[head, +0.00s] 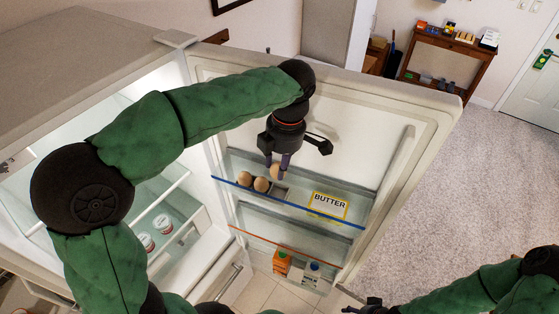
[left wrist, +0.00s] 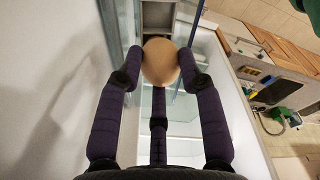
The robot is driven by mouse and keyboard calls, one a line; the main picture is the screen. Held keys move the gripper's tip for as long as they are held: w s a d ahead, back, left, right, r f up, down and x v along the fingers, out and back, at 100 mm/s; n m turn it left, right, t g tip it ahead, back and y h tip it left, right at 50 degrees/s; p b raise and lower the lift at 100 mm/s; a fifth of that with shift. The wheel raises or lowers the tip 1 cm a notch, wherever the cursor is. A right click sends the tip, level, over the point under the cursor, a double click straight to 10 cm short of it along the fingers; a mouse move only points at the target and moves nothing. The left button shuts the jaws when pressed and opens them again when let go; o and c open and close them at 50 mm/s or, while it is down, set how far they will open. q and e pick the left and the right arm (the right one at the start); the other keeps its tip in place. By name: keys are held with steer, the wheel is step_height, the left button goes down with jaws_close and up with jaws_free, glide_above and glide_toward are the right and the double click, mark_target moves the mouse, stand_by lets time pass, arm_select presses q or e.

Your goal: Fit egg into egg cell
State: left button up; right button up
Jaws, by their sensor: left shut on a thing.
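My left gripper (head: 280,166) reaches over the open fridge door and is shut on a brown egg (head: 276,171). In the left wrist view the egg (left wrist: 160,62) sits between the purple fingertips (left wrist: 160,66). The held egg is at the door's upper shelf, over or beside the grey egg tray (head: 281,190); I cannot tell whether it touches the tray. Two other eggs (head: 261,184) (head: 245,178) sit in the tray to its left. An empty cell shows at the tray's right part. My right gripper (head: 366,307) is at the bottom edge, its fingers unclear.
A yellow-edged BUTTER label (head: 329,205) is on the upper shelf, right of the tray. A blue-edged rail (head: 322,215) runs along the shelf's front. Cartons (head: 281,262) stand on the lower shelf. White tubs (head: 162,224) are inside the fridge at left.

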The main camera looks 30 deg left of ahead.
arm_select(q)
steer(key=shift+s+f+b, duration=0.3)
steer(key=shift+f+b, duration=0.05)
steer(key=shift+f, duration=0.2)
steer(key=shift+w+f+b, duration=0.2)
steer(key=shift+f+b, duration=0.3)
steer(key=shift+f, duration=0.25)
steer(key=shift+f+b, duration=0.35)
steer(key=shift+f, duration=0.15)
steer(key=shift+w+f+b, duration=0.1)
steer(key=shift+f+b, duration=1.45)
steer(key=shift+f, duration=0.5)
steer(key=shift+f+b, duration=0.3)
steer(key=shift+f, duration=0.05)
steer(key=o, duration=0.9)
